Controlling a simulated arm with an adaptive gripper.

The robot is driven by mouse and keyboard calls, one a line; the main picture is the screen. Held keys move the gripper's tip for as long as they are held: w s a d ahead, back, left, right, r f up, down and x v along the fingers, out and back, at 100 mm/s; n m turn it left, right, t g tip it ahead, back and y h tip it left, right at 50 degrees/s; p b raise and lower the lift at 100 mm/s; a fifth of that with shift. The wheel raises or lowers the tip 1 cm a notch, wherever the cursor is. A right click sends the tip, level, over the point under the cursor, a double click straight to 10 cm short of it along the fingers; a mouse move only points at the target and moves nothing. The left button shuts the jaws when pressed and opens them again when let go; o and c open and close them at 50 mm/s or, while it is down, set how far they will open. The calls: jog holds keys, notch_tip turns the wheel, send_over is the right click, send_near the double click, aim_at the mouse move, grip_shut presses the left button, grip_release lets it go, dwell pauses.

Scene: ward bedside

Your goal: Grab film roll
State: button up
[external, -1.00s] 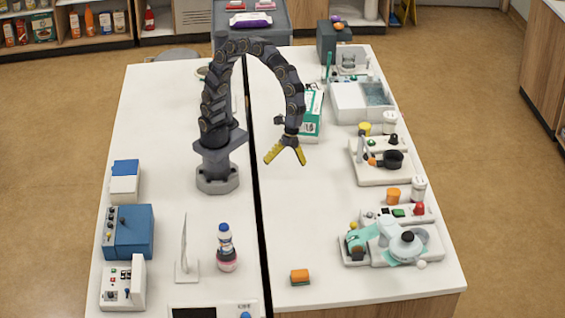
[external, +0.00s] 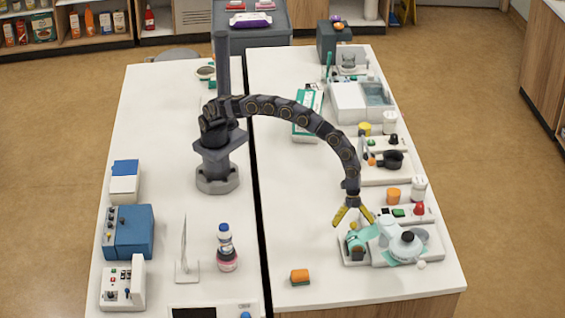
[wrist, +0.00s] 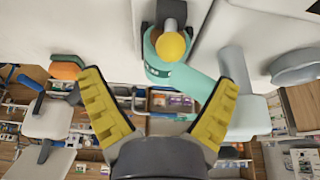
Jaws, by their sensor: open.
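My gripper (external: 354,222) has its yellow fingers spread wide, with nothing between them. It hangs just above the left end of a white bench station (external: 378,257) at the table's right front. A teal rounded piece (external: 364,235) sits on that station; I cannot tell for sure whether it is the film roll. I see no contact.
A grey round dome (external: 406,246) stands right of the teal piece. Behind are a red knob (external: 419,208), an orange cylinder (external: 393,196) and a white bottle (external: 418,188). An orange-and-green sponge (external: 300,277) lies front left.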

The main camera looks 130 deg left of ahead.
aim_at(356, 235)
jog(key=shift+w+d+f, duration=0.3)
jog(key=shift+w+f, duration=0.15)
jog(key=shift+f, duration=0.35)
jog(key=shift+w+d+f, duration=0.35)
jog(key=shift+w+f, duration=0.15)
jog(key=shift+f, duration=0.25)
jog(key=shift+w+d+f, duration=0.3)
jog(key=shift+w+f, duration=0.15)
jog(key=shift+f, duration=0.35)
jog(key=c, duration=1.2)
